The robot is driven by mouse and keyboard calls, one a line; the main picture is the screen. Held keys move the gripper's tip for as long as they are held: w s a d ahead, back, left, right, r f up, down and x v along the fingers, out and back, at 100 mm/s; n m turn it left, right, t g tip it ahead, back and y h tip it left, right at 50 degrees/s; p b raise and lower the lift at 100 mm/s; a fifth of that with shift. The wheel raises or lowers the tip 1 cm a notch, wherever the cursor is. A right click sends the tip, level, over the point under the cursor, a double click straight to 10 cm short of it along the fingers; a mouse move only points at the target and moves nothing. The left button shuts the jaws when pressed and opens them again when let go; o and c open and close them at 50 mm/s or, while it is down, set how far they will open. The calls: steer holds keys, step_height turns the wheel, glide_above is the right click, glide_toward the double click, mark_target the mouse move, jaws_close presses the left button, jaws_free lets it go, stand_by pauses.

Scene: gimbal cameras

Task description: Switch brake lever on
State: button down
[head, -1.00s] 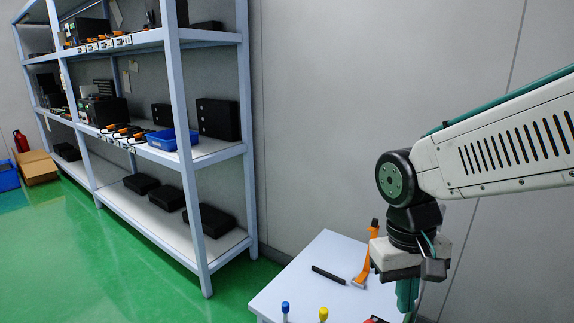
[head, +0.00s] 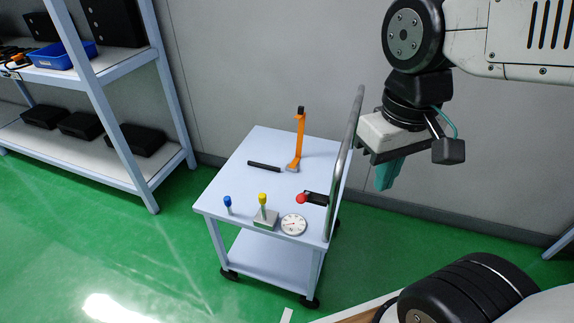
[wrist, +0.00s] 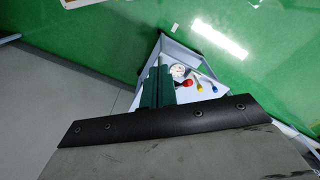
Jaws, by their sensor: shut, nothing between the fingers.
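An orange lever (head: 299,140) with a black top stands upright at the far side of a pale cart (head: 232,182); it looks like the brake lever, though I cannot be sure. A red-knobbed lever (head: 303,198) with a black base lies near the cart's right edge and shows in the wrist view (wrist: 187,83). A blue-topped lever (head: 228,204) and a yellow-topped lever (head: 263,205) stand at the near edge. My gripper (head: 386,184) hangs right of the cart, beyond its handle, touching nothing. Its teal fingers are together in the wrist view (wrist: 158,82).
A round gauge (head: 293,224) and a black bar (head: 264,166) lie on the cart. The cart's grey handle rail (head: 345,150) rises between the cart top and my gripper. A shelf (head: 120,75) stands at left; green floor is open in front.

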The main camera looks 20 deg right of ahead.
steer(key=w+a+f+g+h, duration=0.1)
steer(key=w+a+f+g, duration=0.1)
steer(key=w+a, duration=0.35)
steer(key=h, duration=0.2)
glide_above(304, 196)
steer(key=w+a, duration=0.1)
steer(key=a, duration=0.2)
step_height(304, 196, down, 4)
steer(key=w+a+m+t+h, duration=0.1)
steer(key=w+a+m, duration=0.1)
steer(key=w+m, duration=0.25)
steer(key=s+x, duration=0.1)
steer(key=x, duration=1.1)
steer(key=shift+s+f, duration=0.3)
steer(key=shift+s, duration=0.15)
steer(key=shift+a, duration=0.1)
